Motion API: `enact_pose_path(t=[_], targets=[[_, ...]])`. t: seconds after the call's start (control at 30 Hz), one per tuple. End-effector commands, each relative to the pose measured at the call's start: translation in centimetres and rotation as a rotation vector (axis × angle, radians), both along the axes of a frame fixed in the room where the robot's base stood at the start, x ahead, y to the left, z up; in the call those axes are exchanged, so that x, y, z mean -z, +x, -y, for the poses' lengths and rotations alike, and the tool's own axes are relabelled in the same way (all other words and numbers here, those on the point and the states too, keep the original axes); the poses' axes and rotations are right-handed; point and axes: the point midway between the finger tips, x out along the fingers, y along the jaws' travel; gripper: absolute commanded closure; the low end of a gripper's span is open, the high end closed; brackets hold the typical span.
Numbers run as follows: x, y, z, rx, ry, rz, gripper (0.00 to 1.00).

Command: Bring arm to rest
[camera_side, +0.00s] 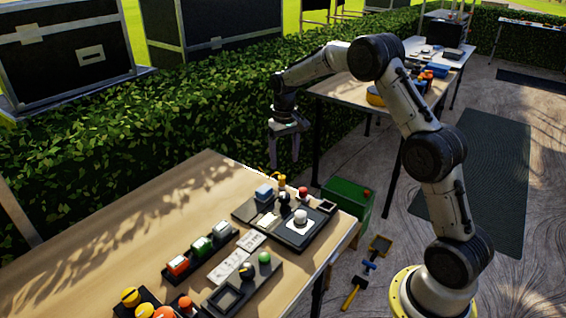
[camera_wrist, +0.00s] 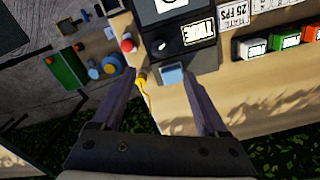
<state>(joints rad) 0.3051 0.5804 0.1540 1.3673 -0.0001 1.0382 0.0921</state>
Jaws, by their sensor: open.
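My gripper (camera_side: 285,150) hangs from my raised arm near the far right corner of the wooden table, fingers pointing down. In the wrist view its two fingers (camera_wrist: 160,85) are spread apart with nothing held between them. Beyond the fingertips lie a light blue block (camera_wrist: 172,75) and a small yellow piece (camera_wrist: 141,80) at the table's edge. In the side view the blue block (camera_side: 264,191) sits on a dark panel (camera_side: 300,240), below and left of my gripper and apart from it.
The wooden table (camera_side: 90,235) holds a row of coloured blocks (camera_side: 202,246), white label cards (camera_side: 228,267) and round coloured buttons. A green box (camera_side: 346,203) stands beyond its right edge. A hedge (camera_side: 170,130) runs behind my gripper. A second table (camera_side: 340,88) stands farther back.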

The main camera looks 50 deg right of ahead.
Motion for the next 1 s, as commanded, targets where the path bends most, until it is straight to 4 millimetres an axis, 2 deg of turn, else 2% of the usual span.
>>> enact_pose_path(t=[0.07, 0.17, 0.27, 0.3, 0.4, 0.47, 0.6, 0.7, 0.8, 0.93, 1.0], targets=[[-1.2, 0.3, -0.5, -0.012, -0.007, 0.022, 0.24], [-4.8, 0.7, -1.6, -0.034, -0.026, 0.088, 0.24], [-9.4, -0.3, -3.5, -0.065, -0.044, 0.156, 0.24], [-11.3, -1.1, -4.4, -0.079, -0.05, 0.184, 0.24], [-15.1, -3.7, -6.5, -0.113, -0.062, 0.243, 0.24], [-17.0, -5.6, -7.7, -0.134, -0.069, 0.277, 0.24], [-20.3, -10.4, -10.2, -0.183, -0.08, 0.349, 0.24], [-21.7, -14.2, -11.8, -0.218, -0.087, 0.4, 0.24], [-22.3, -18.2, -13.1, -0.253, -0.092, 0.443, 0.24], [-21.7, -23.4, -14.4, -0.3, -0.097, 0.495, 0.24], [-20.8, -26.1, -14.8, -0.323, -0.098, 0.515, 0.24]])
